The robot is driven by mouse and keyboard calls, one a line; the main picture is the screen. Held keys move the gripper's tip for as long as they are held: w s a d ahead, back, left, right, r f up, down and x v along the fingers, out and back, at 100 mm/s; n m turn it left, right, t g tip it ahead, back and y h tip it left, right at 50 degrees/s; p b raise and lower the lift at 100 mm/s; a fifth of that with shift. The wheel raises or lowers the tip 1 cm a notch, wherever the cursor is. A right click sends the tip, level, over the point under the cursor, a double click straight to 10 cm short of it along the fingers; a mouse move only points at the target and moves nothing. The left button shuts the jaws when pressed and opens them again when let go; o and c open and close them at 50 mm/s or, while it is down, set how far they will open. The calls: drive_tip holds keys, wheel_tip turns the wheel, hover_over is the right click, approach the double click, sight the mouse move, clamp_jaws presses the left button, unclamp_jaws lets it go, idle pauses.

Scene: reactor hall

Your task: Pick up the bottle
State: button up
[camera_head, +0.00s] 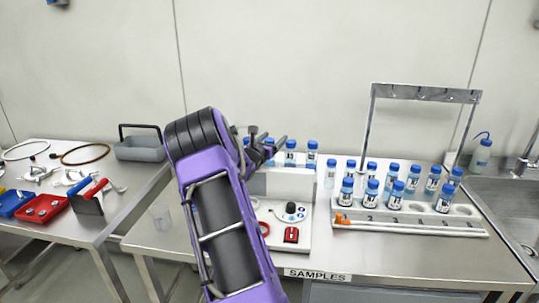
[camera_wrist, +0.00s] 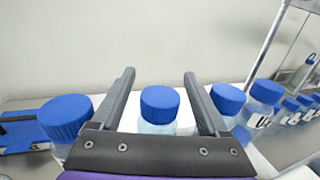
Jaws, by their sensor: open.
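Several clear bottles with blue caps stand in the wrist view. One bottle (camera_wrist: 159,110) is between the two fingers of my gripper (camera_wrist: 158,76), its cap apart from both as far as I can see. Another bottle (camera_wrist: 66,122) is left of the left finger, and one (camera_wrist: 228,100) is just right of the right finger. My gripper (camera_head: 262,143) is open; in the head view it is near a back row of blue-capped bottles (camera_head: 290,154), partly hidden by my arm. I cannot tell from the pictures which bottle is the one meant.
A white rack (camera_head: 408,226) with numbered places holds more blue-capped bottles (camera_head: 391,178) at right. A metal frame (camera_head: 425,93) rises behind it. A wash bottle (camera_head: 481,153) stands near the sink (camera_head: 510,200). A device with a round dial (camera_head: 290,211) sits right of my arm.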

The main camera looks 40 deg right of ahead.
clamp_jaws()
idle(0.4)
wheel_tip(320, 180, up, 10)
drive_tip(key=c, duration=0.7)
unclamp_jaws()
clamp_jaws()
